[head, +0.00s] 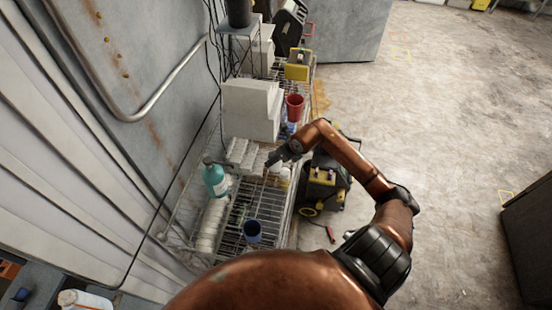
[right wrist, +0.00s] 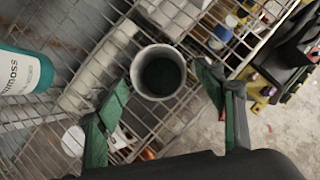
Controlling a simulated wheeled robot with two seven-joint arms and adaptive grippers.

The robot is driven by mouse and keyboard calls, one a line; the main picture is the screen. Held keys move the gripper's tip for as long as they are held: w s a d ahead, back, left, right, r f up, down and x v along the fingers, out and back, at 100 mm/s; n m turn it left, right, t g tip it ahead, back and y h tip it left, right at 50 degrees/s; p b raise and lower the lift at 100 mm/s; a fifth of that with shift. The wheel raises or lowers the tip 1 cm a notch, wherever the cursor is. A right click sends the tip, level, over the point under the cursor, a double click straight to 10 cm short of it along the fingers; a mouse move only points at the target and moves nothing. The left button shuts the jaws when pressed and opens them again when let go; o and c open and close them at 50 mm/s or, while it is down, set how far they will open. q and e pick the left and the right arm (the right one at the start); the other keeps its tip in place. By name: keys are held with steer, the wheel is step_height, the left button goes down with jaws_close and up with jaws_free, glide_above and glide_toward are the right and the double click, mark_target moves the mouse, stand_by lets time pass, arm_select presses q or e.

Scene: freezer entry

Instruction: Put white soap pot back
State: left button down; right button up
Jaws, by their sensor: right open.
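My left gripper is not in view.
Open floor lies further right.

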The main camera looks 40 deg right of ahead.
steer(key=b+v, duration=0.1)
steer(key=v, duration=0.7)
steer(key=shift+s+r, duration=0.15)
steer(key=shift+r, duration=0.25)
